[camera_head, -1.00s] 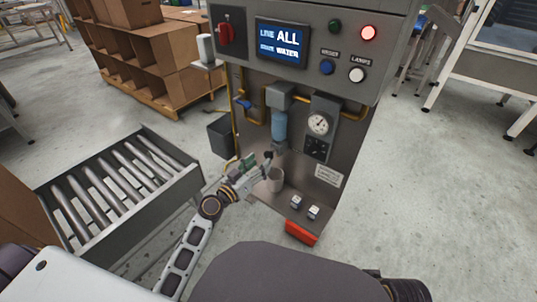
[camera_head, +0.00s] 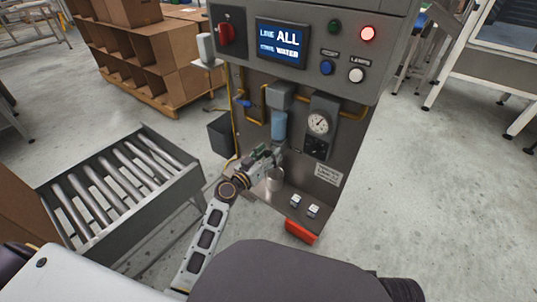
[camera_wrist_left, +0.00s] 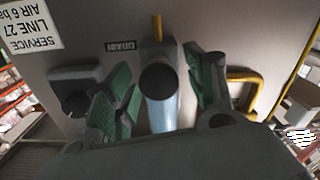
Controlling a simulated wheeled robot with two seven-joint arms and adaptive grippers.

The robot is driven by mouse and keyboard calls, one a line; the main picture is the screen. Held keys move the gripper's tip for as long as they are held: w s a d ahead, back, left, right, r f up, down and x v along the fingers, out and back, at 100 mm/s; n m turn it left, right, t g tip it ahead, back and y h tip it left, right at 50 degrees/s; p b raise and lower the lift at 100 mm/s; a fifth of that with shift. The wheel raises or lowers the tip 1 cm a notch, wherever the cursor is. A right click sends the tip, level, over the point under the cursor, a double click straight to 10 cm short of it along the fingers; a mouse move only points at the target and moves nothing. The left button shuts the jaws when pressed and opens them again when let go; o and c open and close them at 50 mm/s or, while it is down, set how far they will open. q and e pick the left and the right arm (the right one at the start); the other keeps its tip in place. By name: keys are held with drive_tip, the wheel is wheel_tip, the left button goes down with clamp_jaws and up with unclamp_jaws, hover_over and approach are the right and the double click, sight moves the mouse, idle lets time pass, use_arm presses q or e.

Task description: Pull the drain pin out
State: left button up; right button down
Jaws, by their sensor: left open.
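The drain pin shows in the left wrist view as a dark round knob (camera_wrist_left: 158,80) at the end of the blue filter bowl (camera_wrist_left: 163,115). A small DRAIN label (camera_wrist_left: 121,45) is beside it. In the head view the blue bowl (camera_head: 279,125) hangs on the machine's front, and its lower end is largely hidden by my gripper. My left gripper (camera_head: 276,151) is right below the bowl. In the left wrist view its green-padded fingers (camera_wrist_left: 160,68) are open, one on each side of the knob. I cannot tell whether they touch it. My right gripper is not in view.
A grey cup (camera_head: 274,180) stands under the bowl, partly behind my gripper. A pressure gauge (camera_head: 318,123) is to the right, and yellow pipes (camera_head: 352,113) run nearby. A roller conveyor (camera_head: 120,185) stands at left. A dark box (camera_head: 221,137) is on the machine's left side.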

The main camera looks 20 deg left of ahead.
sight(267, 155)
use_arm(q)
clamp_jaws()
idle(0.3)
drive_tip(key=shift+b+v, duration=0.55)
drive_tip(key=shift+v, duration=0.8)
drive_tip(key=shift+c, duration=1.4)
unclamp_jaws()
drive_tip(key=shift+f, duration=0.1)
drive_tip(key=shift+o, duration=1.4)
drive_tip(key=shift+s+a, duration=0.1)
drive_tip(key=shift+s, duration=0.1)
drive_tip(key=shift+w, duration=0.1)
drive_tip(key=v, duration=1.2)
